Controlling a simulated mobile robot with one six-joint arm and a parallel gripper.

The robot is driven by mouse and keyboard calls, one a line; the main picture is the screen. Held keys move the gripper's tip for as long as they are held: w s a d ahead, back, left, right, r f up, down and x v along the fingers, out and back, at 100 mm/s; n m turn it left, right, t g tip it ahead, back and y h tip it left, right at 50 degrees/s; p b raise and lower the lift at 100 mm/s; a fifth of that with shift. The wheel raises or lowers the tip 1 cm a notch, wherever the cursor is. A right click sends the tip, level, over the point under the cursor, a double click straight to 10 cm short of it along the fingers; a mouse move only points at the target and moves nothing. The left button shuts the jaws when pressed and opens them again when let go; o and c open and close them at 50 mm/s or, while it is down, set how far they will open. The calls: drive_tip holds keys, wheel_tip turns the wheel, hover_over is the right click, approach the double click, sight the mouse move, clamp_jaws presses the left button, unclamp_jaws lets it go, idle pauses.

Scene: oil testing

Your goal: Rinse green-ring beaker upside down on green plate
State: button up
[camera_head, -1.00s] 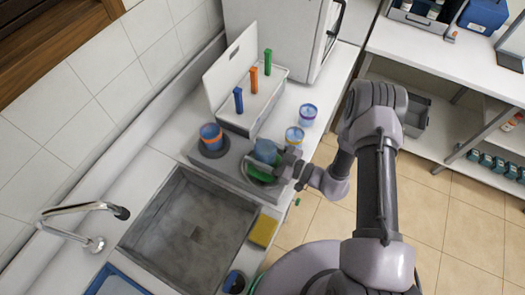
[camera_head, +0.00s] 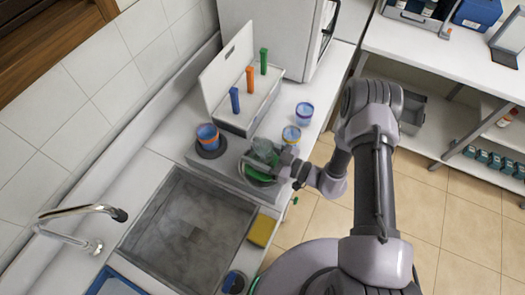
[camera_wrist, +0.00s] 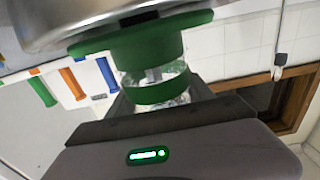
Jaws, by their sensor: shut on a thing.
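My gripper (camera_head: 284,162) is shut on the green-ring beaker (camera_head: 264,150), over the green plate (camera_head: 257,176) beside the sink. In the wrist view the clear glass beaker (camera_wrist: 150,75) has a green band, and one end meets the wide green plate (camera_wrist: 140,44), apparently touching it. The wrist picture appears turned over, with the plate near its top. The dark gripper jaws (camera_wrist: 160,108) lie across the beaker's far end and hide part of it. The glass looks clear, with no coloured liquid visible.
The sink (camera_head: 185,230), faucet (camera_head: 85,225) and yellow sponge (camera_head: 262,231) are nearer.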

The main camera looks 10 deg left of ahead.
sight(255, 143)
idle(0.4)
wheel_tip(255, 143, up, 7)
drive_tip(key=p, duration=0.5)
drive_tip(key=shift+f, duration=0.25)
